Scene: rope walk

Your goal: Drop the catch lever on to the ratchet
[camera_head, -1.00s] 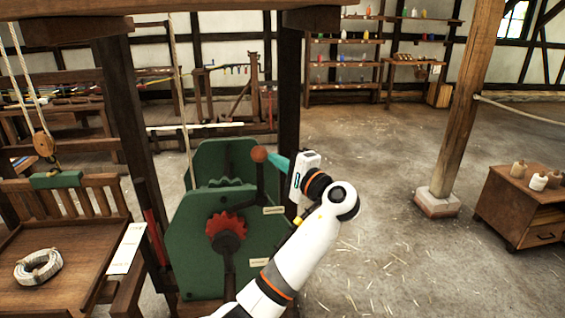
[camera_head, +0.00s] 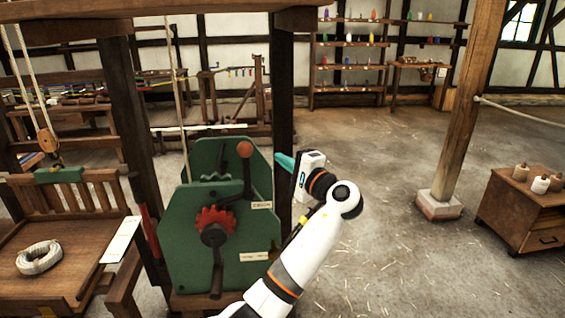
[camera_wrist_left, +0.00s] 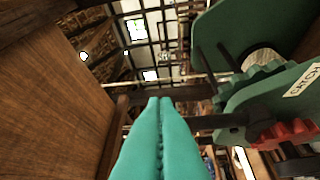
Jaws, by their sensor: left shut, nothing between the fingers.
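The catch lever (camera_head: 247,178) is a dark arm with a red-brown ball knob (camera_head: 244,149). It stands nearly upright on the green winch, above and right of the red toothed ratchet (camera_head: 215,219), its knob end clear of the teeth. In the left wrist view the lever (camera_wrist_left: 215,122) runs behind the fingers, and part of the red ratchet (camera_wrist_left: 285,136) shows; the knob is not visible there. My left gripper (camera_head: 281,160) has teal fingers, shut and empty, just right of the knob with a small gap. My right gripper is not in view.
The green winch cheek (camera_head: 180,250) carries small labels and a dark crank (camera_head: 216,270). A dark post (camera_head: 284,95) stands close behind my gripper. A bench with a rope coil (camera_head: 40,260) is at left. The floor at right is clear up to a wooden post (camera_head: 463,110) and cabinet.

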